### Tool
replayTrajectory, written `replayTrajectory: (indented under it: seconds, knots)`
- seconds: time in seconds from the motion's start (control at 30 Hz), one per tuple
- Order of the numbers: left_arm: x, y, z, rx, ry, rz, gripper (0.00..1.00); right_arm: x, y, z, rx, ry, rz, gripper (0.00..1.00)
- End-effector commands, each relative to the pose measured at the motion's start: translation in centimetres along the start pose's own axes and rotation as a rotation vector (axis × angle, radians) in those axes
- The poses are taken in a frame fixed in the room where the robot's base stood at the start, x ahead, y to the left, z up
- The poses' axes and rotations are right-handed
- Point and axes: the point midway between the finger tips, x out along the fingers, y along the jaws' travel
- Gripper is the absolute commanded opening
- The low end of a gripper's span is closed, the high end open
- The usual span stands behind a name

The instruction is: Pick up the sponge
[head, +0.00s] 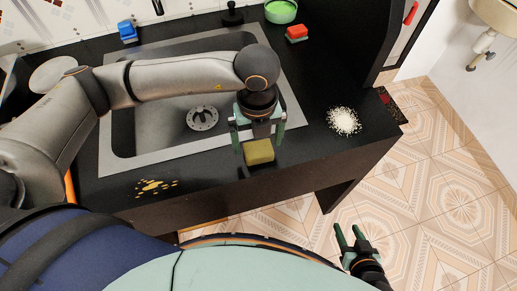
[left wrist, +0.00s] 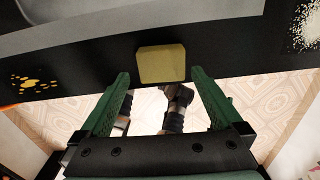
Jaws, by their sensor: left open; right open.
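A yellow sponge (head: 259,151) lies on the black counter at its front edge, just in front of the sink. It also shows in the left wrist view (left wrist: 161,64), beyond the fingertips and between their lines. My left gripper (head: 257,134) is open above and close to the sponge, with its green fingers apart and nothing between them. In the left wrist view, both fingers of the left gripper (left wrist: 160,82) are spread. My right gripper (head: 350,236) is open and empty, low over the tiled floor, away from the counter.
The sink (head: 160,128) is behind the sponge. White grains (head: 343,121) lie right of it and yellow crumbs (head: 152,187) left of it on the counter. A blue item (head: 127,31), an orange-red item (head: 297,33) and a green bowl (head: 281,11) stand further back.

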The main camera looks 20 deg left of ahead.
Motion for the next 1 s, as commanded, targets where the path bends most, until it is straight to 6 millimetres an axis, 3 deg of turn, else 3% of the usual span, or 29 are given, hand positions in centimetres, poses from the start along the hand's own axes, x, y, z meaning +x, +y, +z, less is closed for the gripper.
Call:
replayTrajectory:
  seconds: [0.23, 0.53, 1.0]
  knots:
    - [3.6, -0.2, 0.2, 0.002, 0.002, 0.001, 1.00, -0.1, 0.1, -0.3, 0.000, 0.007, 0.002, 0.50]
    - [4.1, -0.3, 0.3, 0.002, 0.001, 0.000, 1.00, -0.1, 0.1, -0.1, 0.000, 0.004, 0.003, 0.50]
    - [4.1, -0.3, 0.3, 0.002, 0.001, 0.000, 0.48, -0.1, 0.2, 0.0, 0.000, 0.001, 0.004, 0.50]
